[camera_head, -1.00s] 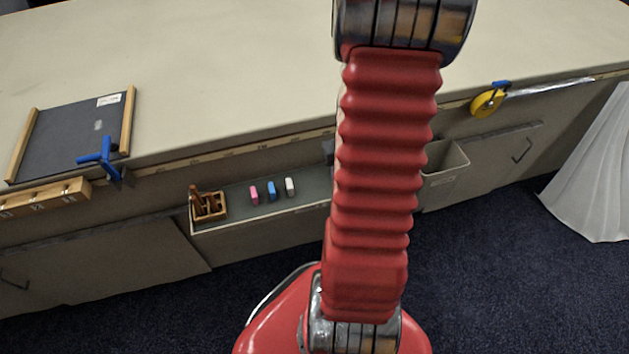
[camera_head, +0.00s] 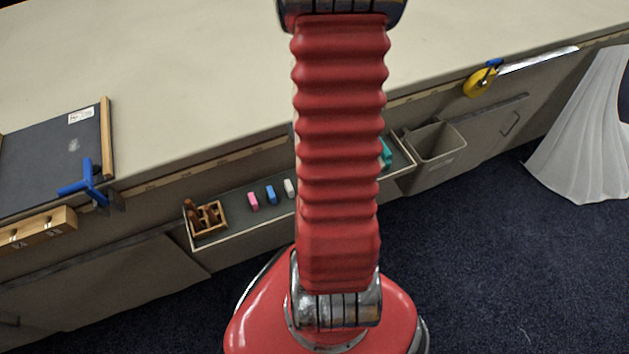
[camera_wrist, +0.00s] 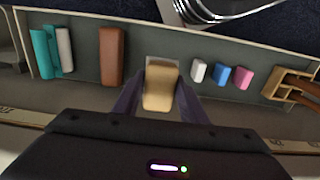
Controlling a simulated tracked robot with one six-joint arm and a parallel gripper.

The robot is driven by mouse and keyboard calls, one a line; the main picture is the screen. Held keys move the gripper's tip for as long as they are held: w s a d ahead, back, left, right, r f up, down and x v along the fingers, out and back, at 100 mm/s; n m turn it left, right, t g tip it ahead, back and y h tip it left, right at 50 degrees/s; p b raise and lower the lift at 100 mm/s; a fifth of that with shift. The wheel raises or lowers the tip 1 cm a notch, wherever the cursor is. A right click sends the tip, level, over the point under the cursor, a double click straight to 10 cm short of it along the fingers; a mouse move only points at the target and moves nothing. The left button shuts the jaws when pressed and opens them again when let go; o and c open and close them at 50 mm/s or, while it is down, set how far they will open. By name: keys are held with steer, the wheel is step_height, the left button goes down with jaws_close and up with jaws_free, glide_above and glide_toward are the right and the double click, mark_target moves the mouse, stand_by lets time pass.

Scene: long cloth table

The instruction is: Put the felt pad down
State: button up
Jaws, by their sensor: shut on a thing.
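The felt pad (camera_wrist: 158,88) is a tan, rounded block with a greyish far edge, seen in the middle of the wrist view. My gripper (camera_wrist: 159,94) is shut on it, with one dark finger along each side. The pad is over the grey tray (camera_wrist: 78,73) on the table's front; I cannot tell whether it touches the tray floor. A brown block (camera_wrist: 112,56) is to its left, and a white piece (camera_wrist: 198,70) to its right, both apart from it. In the head view my arm hides the pad and gripper.
The tray also holds blue (camera_head: 270,195) and pink (camera_head: 253,201) pieces, a wooden holder (camera_head: 207,217) and teal things (camera_wrist: 42,53). A bin (camera_head: 436,146) hangs beside it. A blue clamp (camera_head: 88,183) and yellow tape (camera_head: 480,80) are on the table edge. The tabletop middle is clear.

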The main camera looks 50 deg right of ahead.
steer(key=shift+s+f, duration=0.1)
steer(key=shift+f, duration=2.85)
steer(key=shift+s, duration=0.1)
steer(key=shift+f, duration=2.05)
steer(key=shift+f, duration=0.1)
steer(key=o, duration=1.2)
